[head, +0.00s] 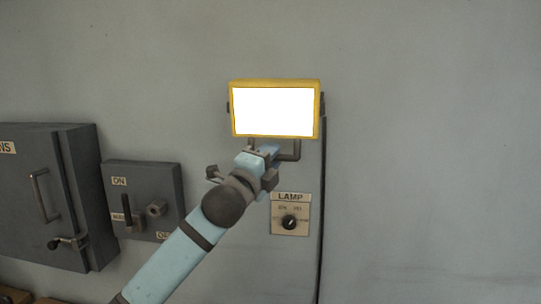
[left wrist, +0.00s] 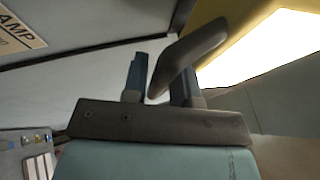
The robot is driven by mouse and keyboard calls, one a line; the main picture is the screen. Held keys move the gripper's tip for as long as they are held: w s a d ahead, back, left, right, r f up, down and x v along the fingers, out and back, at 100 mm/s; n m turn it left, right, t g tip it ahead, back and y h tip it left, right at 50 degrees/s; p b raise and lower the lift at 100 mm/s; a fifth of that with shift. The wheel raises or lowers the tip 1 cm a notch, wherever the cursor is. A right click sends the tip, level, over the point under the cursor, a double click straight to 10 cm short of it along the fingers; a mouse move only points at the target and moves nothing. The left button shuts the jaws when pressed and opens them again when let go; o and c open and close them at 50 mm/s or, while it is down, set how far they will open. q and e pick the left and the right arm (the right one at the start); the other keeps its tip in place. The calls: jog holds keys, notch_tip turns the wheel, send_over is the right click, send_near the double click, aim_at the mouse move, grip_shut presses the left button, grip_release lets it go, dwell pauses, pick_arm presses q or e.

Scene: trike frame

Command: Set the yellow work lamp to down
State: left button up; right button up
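The yellow work lamp (head: 275,82) is mounted on the wall in the middle of the head view, its lit white face toward me. A grey bracket (head: 298,150) hangs beneath it. In the left wrist view the lamp's yellow housing (left wrist: 222,68) fills the upper right. My left gripper (head: 262,152) is just below the lamp, at the bracket. In the left wrist view, my left gripper (left wrist: 160,80) has its fingers apart, with a dark grey bar (left wrist: 190,52) slanting between and across them. Whether they clamp it is unclear. My right gripper is out of view.
A LAMP switch plate (head: 290,214) with a black knob sits on the wall below the lamp. A grey ON switch box (head: 146,201) and a larger grey cabinet (head: 35,200) are at the left. A dark cable (head: 322,215) runs down the wall. The wall at right is clear.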

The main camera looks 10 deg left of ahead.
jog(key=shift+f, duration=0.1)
pick_arm(q)
grip_shut()
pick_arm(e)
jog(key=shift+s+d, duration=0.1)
pick_arm(q)
jog(key=shift+f, duration=0.1)
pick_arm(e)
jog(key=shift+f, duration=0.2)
